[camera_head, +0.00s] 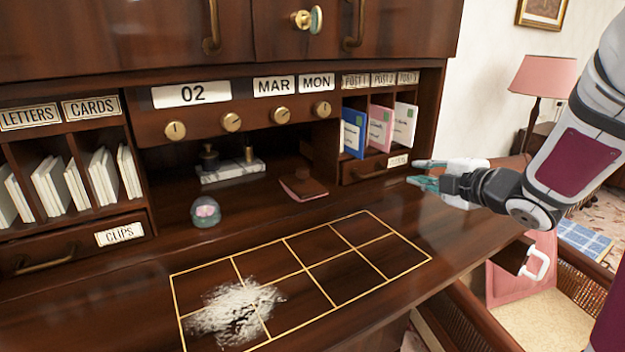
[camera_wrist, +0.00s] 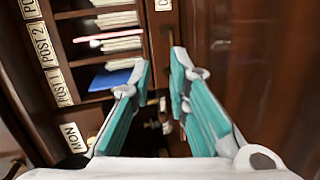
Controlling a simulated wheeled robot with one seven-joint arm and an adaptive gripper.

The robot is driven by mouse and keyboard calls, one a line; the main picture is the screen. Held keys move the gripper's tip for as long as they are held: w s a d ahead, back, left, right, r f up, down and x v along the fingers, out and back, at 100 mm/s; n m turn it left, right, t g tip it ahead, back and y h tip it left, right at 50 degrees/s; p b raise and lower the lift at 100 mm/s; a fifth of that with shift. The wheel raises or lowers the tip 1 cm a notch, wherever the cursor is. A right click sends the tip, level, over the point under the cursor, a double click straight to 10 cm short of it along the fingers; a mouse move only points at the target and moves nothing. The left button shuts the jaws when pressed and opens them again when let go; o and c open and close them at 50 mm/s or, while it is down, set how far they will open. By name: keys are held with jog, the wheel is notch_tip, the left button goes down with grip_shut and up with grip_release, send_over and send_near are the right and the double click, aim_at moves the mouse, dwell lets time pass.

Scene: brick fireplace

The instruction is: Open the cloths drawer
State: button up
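The drawer (camera_head: 350,172) is a small dark wooden one under the post slots on the right side of the desk. It looks shut, with a brass handle (camera_head: 370,173) and a small white label (camera_head: 398,160) whose text is hard to read. My gripper (camera_head: 418,172) is just right of the drawer, near the label end. In the wrist view my gripper (camera_wrist: 161,72) has its teal-padded fingers spread with nothing held. The drawer front (camera_wrist: 160,38) lies ahead between the fingertips, its label (camera_wrist: 163,4) cut off at the top edge. No contact with the handle is visible.
Blue, pink and white envelopes (camera_head: 378,128) stand in slots above the drawer. A glass dome (camera_head: 205,212), a folded brown item (camera_head: 303,187) and white powder (camera_head: 237,312) lie on the desktop. The clips drawer (camera_head: 70,248) is at left. A pink lamp (camera_head: 543,76) stands behind my arm.

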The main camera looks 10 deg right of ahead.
aim_at(376, 175)
jog(key=f+n+y, duration=0.1)
jog(key=f, duration=0.1)
jog(key=f+n+y+b, duration=0.1)
jog(key=shift+s+a+n+y, duration=0.1)
jog(key=shift+a+n+y, duration=0.15)
jog(key=shift+n+y, duration=0.05)
jog(key=shift+a, duration=0.1)
jog(key=x, duration=1.3)
jog(key=shift+w+r+b, duration=0.1)
jog(key=shift+w+b, duration=0.25)
jog(key=shift+b, duration=0.05)
grip_shut()
